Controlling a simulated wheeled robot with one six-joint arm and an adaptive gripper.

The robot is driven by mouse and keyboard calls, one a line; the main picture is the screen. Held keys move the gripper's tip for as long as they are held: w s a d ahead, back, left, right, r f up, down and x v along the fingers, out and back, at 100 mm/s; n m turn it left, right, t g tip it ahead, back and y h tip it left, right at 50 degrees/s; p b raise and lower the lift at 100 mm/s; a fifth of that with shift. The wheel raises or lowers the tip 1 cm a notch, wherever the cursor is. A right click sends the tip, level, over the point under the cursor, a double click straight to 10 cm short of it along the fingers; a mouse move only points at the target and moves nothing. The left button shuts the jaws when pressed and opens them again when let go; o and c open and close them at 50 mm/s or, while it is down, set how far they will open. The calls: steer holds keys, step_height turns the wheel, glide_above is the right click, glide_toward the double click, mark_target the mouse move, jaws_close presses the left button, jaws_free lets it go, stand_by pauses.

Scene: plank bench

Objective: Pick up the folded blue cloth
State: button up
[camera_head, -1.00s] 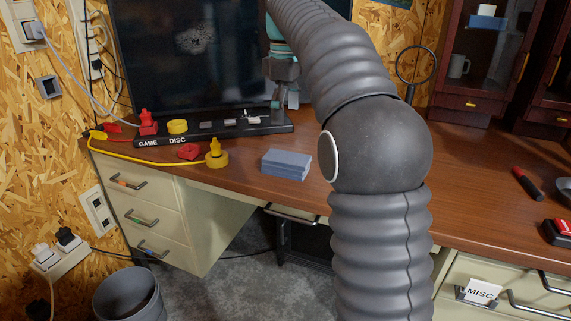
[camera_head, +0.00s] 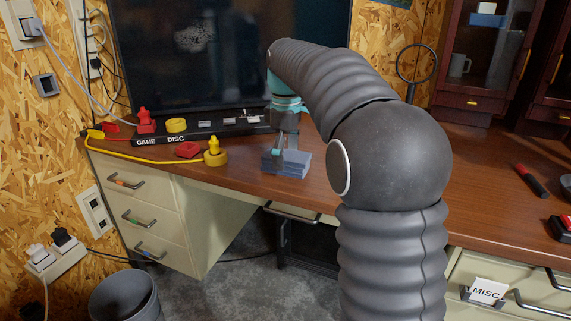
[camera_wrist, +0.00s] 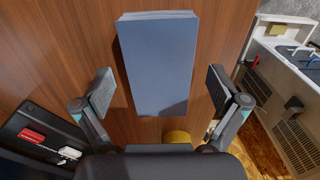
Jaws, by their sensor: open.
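The folded blue cloth (camera_head: 296,164) lies on the brown desk near its front edge, a flat stacked block. In the wrist view the cloth (camera_wrist: 157,62) shows from above, lying lengthwise between the lines of my two fingers. My gripper (camera_head: 279,158) is pointed down over the left part of the cloth in the head view and partly hides it. In the wrist view my gripper (camera_wrist: 165,93) is open, with one finger on each side of the cloth and a gap on both sides. Nothing is held.
A yellow piece (camera_head: 214,154) and a red piece (camera_head: 187,149) lie left of the cloth. A black labelled rack (camera_head: 205,130) stands behind, before the dark screen (camera_head: 220,60). The desk's front edge is close to the cloth. A red-and-black tool (camera_head: 531,180) lies far right.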

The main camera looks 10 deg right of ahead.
mark_target(286, 154)
steer(key=c, duration=1.2)
steer(key=shift+c, duration=0.2)
step_height(286, 154, up, 4)
steer(key=shift+w+r+p, duration=0.1)
steer(key=shift+p, duration=0.4)
steer(key=s+d+r, duration=0.5)
steer(key=d+r, duration=0.1)
steer(key=d, duration=0.4)
steer(key=shift+s+d+r, duration=0.15)
steer(key=shift+s+r, duration=0.15)
steer(key=shift+r, duration=0.1)
steer(key=o, duration=0.5)
steer(key=c, duration=0.4)
